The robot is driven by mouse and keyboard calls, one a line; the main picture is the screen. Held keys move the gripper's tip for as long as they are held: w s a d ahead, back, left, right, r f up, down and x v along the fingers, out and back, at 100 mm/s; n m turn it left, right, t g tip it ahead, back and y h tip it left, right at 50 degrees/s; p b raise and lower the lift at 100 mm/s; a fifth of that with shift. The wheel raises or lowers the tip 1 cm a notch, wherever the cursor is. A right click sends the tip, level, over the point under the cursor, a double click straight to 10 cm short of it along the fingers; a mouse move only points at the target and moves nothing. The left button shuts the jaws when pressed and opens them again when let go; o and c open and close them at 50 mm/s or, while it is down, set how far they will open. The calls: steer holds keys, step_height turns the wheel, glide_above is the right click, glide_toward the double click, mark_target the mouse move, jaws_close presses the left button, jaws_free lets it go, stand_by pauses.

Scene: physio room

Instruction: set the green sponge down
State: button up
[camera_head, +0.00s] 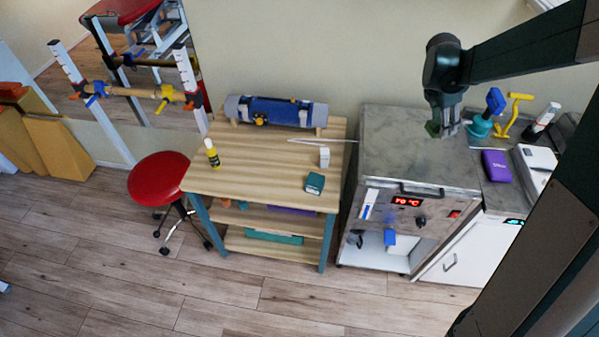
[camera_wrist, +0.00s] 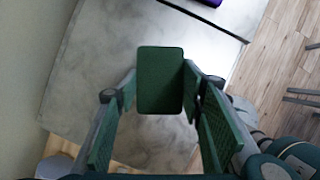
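The green sponge (camera_wrist: 160,80) is a dark green block between the two finger pads of my gripper (camera_wrist: 160,92), which touch its left and right sides in the wrist view. My gripper (camera_head: 443,131) points down over the grey marbled top of the metal cabinet (camera_head: 390,143), near its right side. In the head view, a small part of the sponge (camera_head: 432,128) shows at the fingertips. Whether its underside touches the top is hard to tell.
The left part of the cabinet top is clear. A wooden table (camera_head: 250,170) stands to the left.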

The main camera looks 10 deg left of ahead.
steer(key=w+a+n+t+b, duration=0.1)
steer(key=a+n+t+b, duration=0.3)
steer(key=a, duration=3)
steer(key=s+a+n+g+y+b, duration=0.1)
steer(key=s+a+n, duration=0.35)
steer(key=a, duration=0.95)
steer(key=s+a+n+g+y+b, duration=0.1)
steer(key=s+a, duration=0.6)
steer(key=a, duration=0.8)
step_height(320, 180, down, 15)
steer(key=shift+w+d+m, duration=0.2)
steer(key=shift+w+m, duration=0.15)
steer(key=shift+f, duration=0.1)
steer(key=shift+f+b, duration=0.45)
steer(key=shift+f, duration=2.6)
steer(key=shift+f, duration=0.1)
